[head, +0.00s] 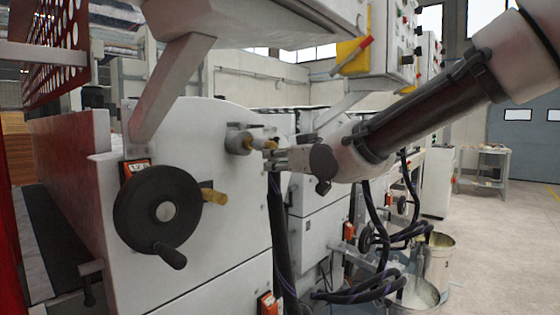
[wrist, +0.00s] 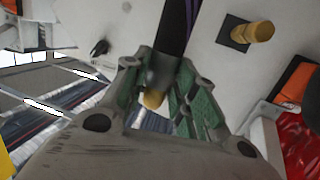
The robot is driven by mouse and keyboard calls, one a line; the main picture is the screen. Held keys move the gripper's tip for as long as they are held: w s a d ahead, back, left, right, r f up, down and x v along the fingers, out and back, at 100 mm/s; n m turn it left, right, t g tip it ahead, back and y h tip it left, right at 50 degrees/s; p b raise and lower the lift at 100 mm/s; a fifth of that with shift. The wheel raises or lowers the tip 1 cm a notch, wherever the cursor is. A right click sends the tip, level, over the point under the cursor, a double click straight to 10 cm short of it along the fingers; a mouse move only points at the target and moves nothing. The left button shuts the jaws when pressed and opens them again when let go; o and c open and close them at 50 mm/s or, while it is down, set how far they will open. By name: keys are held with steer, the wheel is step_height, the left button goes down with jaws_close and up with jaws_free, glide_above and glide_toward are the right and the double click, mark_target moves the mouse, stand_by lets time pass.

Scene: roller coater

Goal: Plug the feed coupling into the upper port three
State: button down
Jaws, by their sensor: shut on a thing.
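My gripper (head: 276,158) is beside the upper side panel of the white machine (head: 235,215), left of the arm. In the wrist view its green-lined fingers (wrist: 165,85) are shut on the feed coupling, whose brass end (wrist: 153,99) shows between them. A dark hose (wrist: 177,30) runs up from it in that view and hangs below the gripper in the head view (head: 279,235). A grey fitting with a brass tip (head: 258,147) sticks out of the panel close to the fingertips. Whether it touches the coupling, and which port it is, I cannot tell.
A black handwheel (head: 158,212) and a brass knob (head: 214,196) stick out left of the gripper. A brass fitting on a dark plate (wrist: 258,31) shows in the wrist view. Dark hoses (head: 380,285) and buckets (head: 418,295) stand below.

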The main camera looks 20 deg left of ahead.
steer(key=shift+w+a, duration=0.3)
steer(key=shift+a, duration=0.55)
steer(key=c, duration=1.1)
jaws_free()
steer(key=shift+o, duration=0.2)
steer(key=v, duration=1.2)
